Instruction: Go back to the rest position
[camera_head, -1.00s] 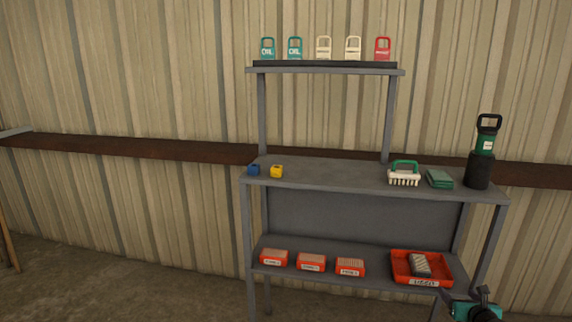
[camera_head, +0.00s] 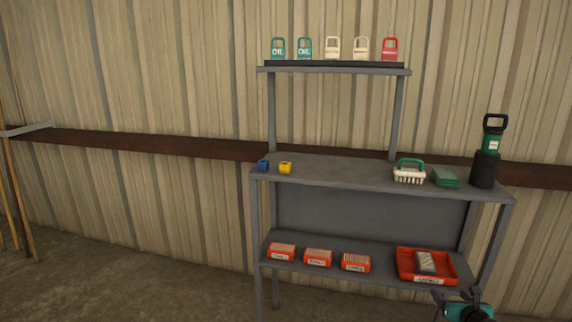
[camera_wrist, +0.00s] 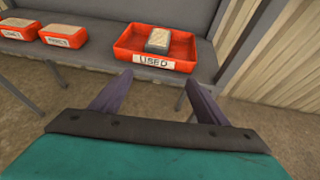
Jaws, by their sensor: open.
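My gripper (camera_wrist: 158,98) is open and empty in the wrist view, its two dark fingers spread apart in front of the lower shelf. In the head view my gripper (camera_head: 456,300) shows only in part at the bottom right edge, in front of the bench's right leg. Beyond the fingers, a red tray labelled USED (camera_wrist: 190,62) sits on the lower shelf, apart from them. A pale-topped block (camera_wrist: 158,40) lies in the tray. The red tray (camera_head: 407,275) also shows at the right of the lower shelf in the head view.
A grey bench (camera_head: 340,170) stands against the corrugated wall. Its top holds small blue (camera_head: 263,166) and yellow (camera_head: 285,168) pieces, a brush (camera_head: 409,175), green pads (camera_head: 446,178) and a black holder (camera_head: 484,170). Red boxes (camera_head: 318,258) line the lower shelf. The floor at left is open.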

